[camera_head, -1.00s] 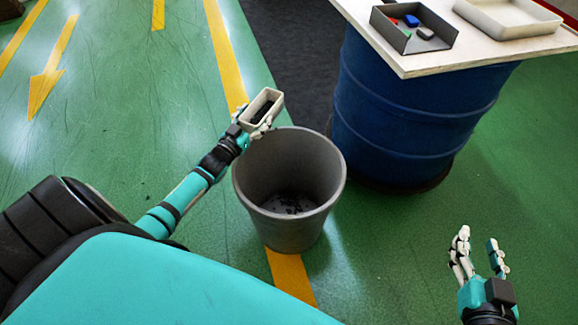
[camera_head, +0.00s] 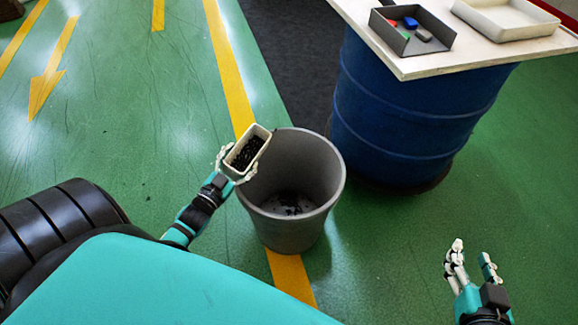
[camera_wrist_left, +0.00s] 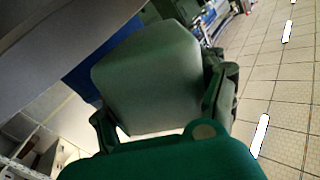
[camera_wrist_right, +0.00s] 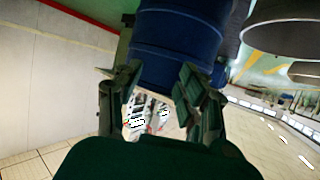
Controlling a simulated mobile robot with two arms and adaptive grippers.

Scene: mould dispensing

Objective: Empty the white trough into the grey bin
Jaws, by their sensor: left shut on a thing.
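The white trough (camera_head: 262,135) is at the upper left rim of the grey bin (camera_head: 322,190) in the head view. Dark pieces lie inside the trough. My left gripper (camera_head: 238,170) is shut on the trough, with fingers on both sides of it. The trough also fills the middle of the left wrist view (camera_wrist_left: 148,80), where its contents are hidden. Some dark pieces lie on the bin's floor. My right gripper (camera_head: 470,262) is open and empty at the lower right, well away from the bin; its parted fingers show in the right wrist view (camera_wrist_right: 152,100).
A blue drum (camera_head: 400,120) carries a white board (camera_head: 408,66) behind and right of the bin. On the board stand a dark grey tray (camera_head: 440,32) with several coloured blocks and a white tray (camera_head: 510,35). The green floor between bin and right gripper is clear.

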